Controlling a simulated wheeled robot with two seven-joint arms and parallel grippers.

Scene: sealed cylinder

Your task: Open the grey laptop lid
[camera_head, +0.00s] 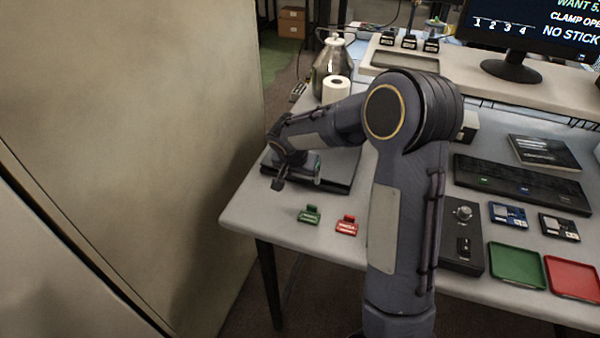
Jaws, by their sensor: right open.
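The laptop (340,172) is a flat, dark grey slab on the left part of the table, and its lid looks shut. My right arm reaches over it from the right and hides part of it. My right gripper (298,177) is at the laptop's left front part, with its fingers apart and nothing seen between them. I cannot tell whether a finger touches the lid. My left gripper is not in view.
A green clip (309,215) and a red clip (347,225) lie near the front edge. A white roll (336,89) and a metal canister (331,62) stand behind the laptop. A black control box (462,240), green tray (517,264) and red tray (573,277) are at right.

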